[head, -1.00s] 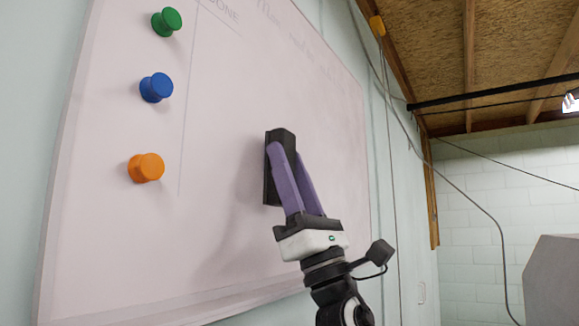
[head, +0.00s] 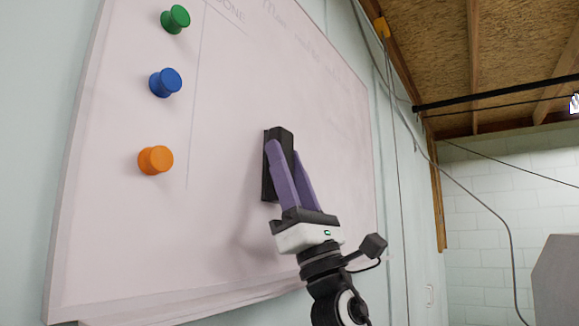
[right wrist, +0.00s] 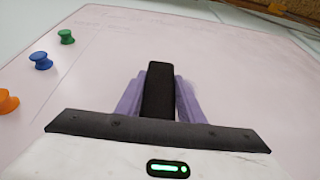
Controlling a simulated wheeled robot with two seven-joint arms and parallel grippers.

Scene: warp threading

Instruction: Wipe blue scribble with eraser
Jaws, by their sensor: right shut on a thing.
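The black eraser (head: 268,180) is upright against the whiteboard (head: 225,110), or very close to it; contact is hard to tell. My right gripper (head: 281,150) has its purple fingers shut on the eraser's sides. The right wrist view shows the eraser (right wrist: 158,92) between the two fingers of the right gripper (right wrist: 159,85). No blue scribble shows on the visible board; any part behind the eraser or gripper is hidden. My left gripper is not in view.
Green (head: 175,18), blue (head: 165,82) and orange (head: 155,160) round magnets sit on the board's left side. Faint writing (head: 300,35) runs along the top. A grey block (head: 556,280) stands at far right.

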